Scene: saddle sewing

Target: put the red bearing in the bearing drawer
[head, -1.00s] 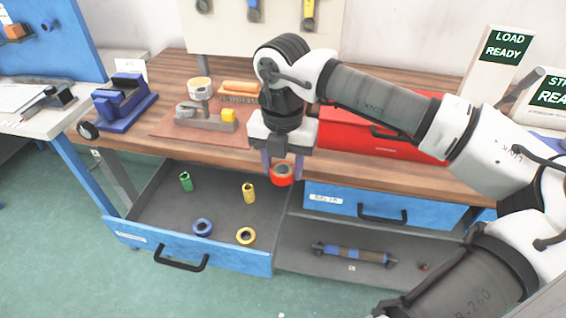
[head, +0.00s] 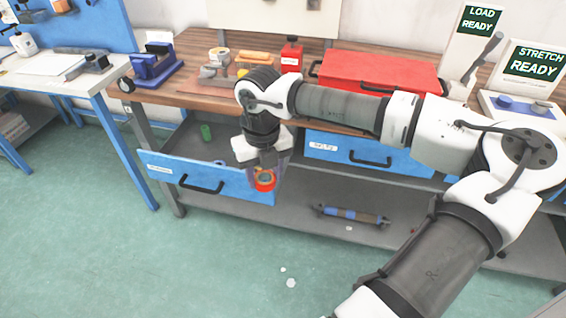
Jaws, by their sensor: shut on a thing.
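The red bearing (head: 264,184) is a short red ring held upright between the fingers of my gripper (head: 265,172). My gripper points down and is shut on it. The bearing overlaps the right end of the open drawer's blue front (head: 236,190) in the head view. I cannot tell whether it is over the drawer or in front of it. A green bearing (head: 206,132) stands inside the drawer. A blue ring (head: 219,162) barely shows behind the front panel. My arm and the panel hide much of the drawer's inside.
The wooden workbench (head: 190,98) carries a red toolbox (head: 380,71), a red bottle (head: 291,56) and a blue vise (head: 154,66). A closed blue drawer (head: 340,151) is at the right. A blue-grey shaft (head: 350,215) lies on the lower shelf.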

